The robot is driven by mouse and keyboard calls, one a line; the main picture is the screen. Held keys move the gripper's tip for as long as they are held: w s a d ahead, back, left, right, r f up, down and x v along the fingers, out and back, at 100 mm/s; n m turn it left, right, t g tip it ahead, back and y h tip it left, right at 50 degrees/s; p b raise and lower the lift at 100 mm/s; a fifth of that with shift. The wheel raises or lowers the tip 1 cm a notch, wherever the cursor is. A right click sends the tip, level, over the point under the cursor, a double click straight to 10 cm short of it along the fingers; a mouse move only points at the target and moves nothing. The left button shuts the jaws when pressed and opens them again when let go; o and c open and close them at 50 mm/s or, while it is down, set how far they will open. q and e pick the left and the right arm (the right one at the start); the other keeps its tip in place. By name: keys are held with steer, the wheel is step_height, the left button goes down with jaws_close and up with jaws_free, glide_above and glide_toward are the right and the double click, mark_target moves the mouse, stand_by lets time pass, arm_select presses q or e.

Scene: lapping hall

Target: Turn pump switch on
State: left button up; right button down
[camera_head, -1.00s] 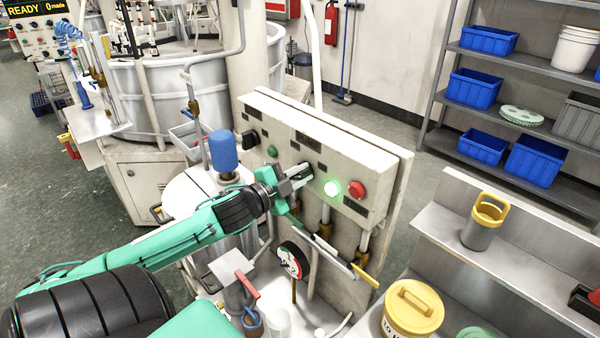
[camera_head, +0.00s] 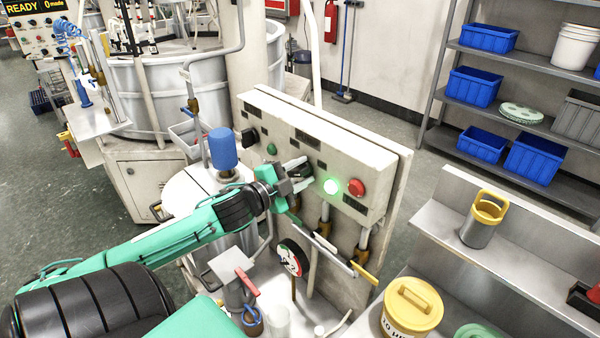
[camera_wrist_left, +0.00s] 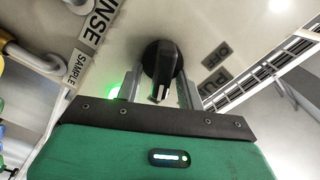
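The pump switch is a black rotary knob (camera_wrist_left: 162,62) on the beige panel, seen in the left wrist view beside an "OFF" label and a partly hidden label starting "PU". My left gripper (camera_wrist_left: 160,92) has one finger on each side of the knob, with gaps visible; whether either finger touches it is unclear. In the head view my left gripper (camera_head: 298,173) is at the panel front, mostly covering the knob. A lit green lamp (camera_head: 331,187) is just right of it. My right gripper is not in view.
The control panel (camera_head: 318,140) also carries a second black switch (camera_head: 250,137), an unlit green button (camera_head: 271,150) and a red button (camera_head: 357,188). Pipes, a gauge (camera_head: 292,259) and a yellow-handled lever (camera_head: 364,274) sit below.

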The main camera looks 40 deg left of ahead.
arm_select(q)
steer(key=shift+s, duration=0.15)
steer(key=shift+s+f+b, duration=0.15)
steer(key=shift+s+b, duration=0.2)
steer(key=shift+s, duration=0.3)
steer(key=s+a+b, duration=0.1)
steer(key=s+b, duration=0.1)
steer(key=s, duration=1)
steer(key=shift+b, duration=0.3)
steer(key=shift+a, duration=0.1)
steer(key=shift+s, duration=0.1)
